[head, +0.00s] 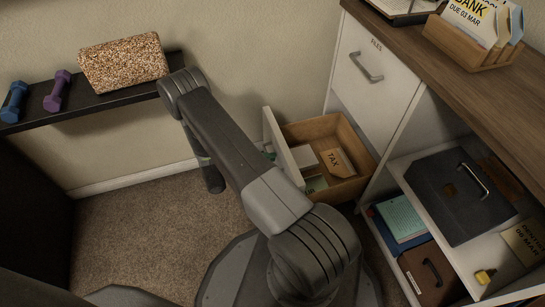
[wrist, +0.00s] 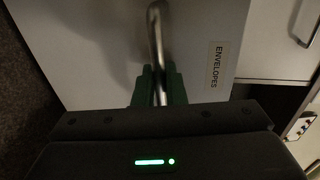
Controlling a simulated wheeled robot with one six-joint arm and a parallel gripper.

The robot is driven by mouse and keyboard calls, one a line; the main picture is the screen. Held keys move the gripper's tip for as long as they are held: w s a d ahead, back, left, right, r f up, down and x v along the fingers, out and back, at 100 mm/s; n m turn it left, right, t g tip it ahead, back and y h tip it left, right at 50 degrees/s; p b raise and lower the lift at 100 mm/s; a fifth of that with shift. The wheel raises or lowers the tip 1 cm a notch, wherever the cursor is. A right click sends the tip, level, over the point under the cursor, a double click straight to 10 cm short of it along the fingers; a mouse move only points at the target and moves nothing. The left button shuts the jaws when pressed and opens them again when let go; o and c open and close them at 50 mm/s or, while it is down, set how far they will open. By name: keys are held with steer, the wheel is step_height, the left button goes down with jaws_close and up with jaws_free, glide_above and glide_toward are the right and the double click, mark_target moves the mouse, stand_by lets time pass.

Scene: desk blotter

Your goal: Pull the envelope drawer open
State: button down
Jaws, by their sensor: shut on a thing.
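The envelope drawer (head: 357,139) stands pulled out of the white desk unit in the head view. Its wooden inside holds a brown packet marked TAX (head: 338,162) and pale stacks. In the wrist view its white front (wrist: 95,55) carries an ENVELOPES label (wrist: 216,64) and a metal bar handle (wrist: 154,30). My gripper (wrist: 159,84) has its green fingers on either side of the handle, shut on it. In the head view the drawer front and my arm hide most of the gripper.
The closed FILES drawer (head: 372,75) is above. Open shelves to the right hold a dark case (head: 445,195), a brown case (head: 428,275) and folders. A dark wall shelf (head: 100,98) with dumbbells is at left. Carpet (head: 150,235) at left is clear.

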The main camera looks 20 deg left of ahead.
steer(key=shift+a, duration=0.1)
steer(key=c, duration=1.6)
jaws_free()
steer(key=shift+c, duration=0.2)
steer(key=p+v, duration=0.3)
steer(key=v, duration=1)
steer(key=shift+s+a, duration=0.25)
steer(key=shift+d, duration=0.1)
steer(key=shift+b+x, duration=1.5)
steer(key=shift+x, duration=5.55)
steer(key=shift+r, duration=0.15)
